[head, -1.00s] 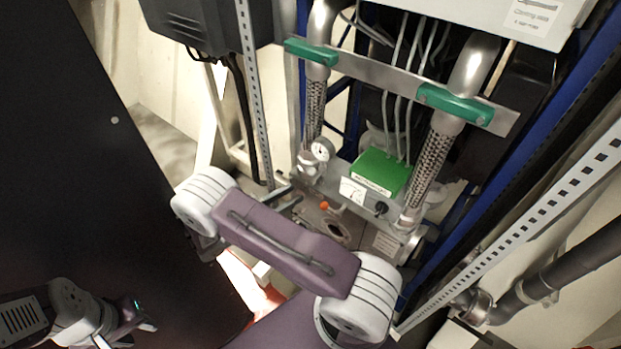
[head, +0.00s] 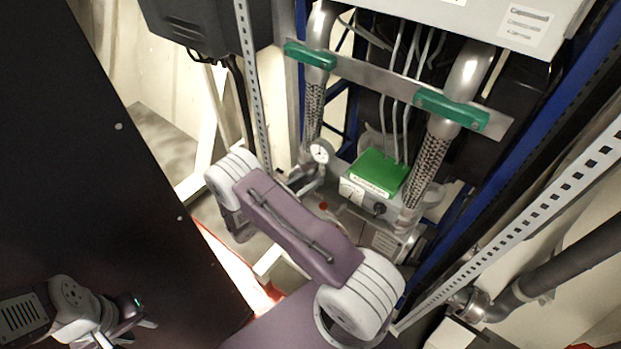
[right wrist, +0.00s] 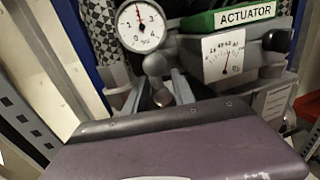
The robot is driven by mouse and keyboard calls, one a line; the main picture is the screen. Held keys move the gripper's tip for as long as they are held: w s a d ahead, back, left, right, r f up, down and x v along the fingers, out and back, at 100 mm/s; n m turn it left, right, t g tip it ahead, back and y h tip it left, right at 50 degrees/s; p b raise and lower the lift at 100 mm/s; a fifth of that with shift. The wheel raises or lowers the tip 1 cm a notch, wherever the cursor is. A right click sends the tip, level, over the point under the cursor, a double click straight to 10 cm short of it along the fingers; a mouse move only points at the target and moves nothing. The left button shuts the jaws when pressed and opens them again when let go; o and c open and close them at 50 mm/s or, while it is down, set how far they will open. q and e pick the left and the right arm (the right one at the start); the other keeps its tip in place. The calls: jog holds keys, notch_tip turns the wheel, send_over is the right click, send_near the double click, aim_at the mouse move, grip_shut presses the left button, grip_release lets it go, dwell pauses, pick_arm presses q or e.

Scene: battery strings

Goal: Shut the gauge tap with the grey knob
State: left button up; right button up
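The round white pressure gauge (head: 320,152) stands at the foot of the left braided hose; in the right wrist view the gauge (right wrist: 141,27) is large, upper left. A rounded grey part, seemingly the tap's grey knob (right wrist: 156,65), sits just below the dial. My right gripper (right wrist: 160,90) points at it from below, its two grey fingers apart. I cannot tell whether they touch the knob. The head view mostly hides this gripper behind my right arm. My left gripper (head: 130,325) is at lower left, its light fingertips apart, away from the equipment.
A green-topped actuator box (head: 378,174) with a dial and black knob (head: 379,209) stands right of the gauge. A small red ball (head: 323,206) lies below. Braided hoses (head: 428,168) and a perforated upright (head: 252,85) flank the space. A large dark panel (head: 110,190) fills the left.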

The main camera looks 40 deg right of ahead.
grip_shut()
jog(key=shift+s, duration=0.1)
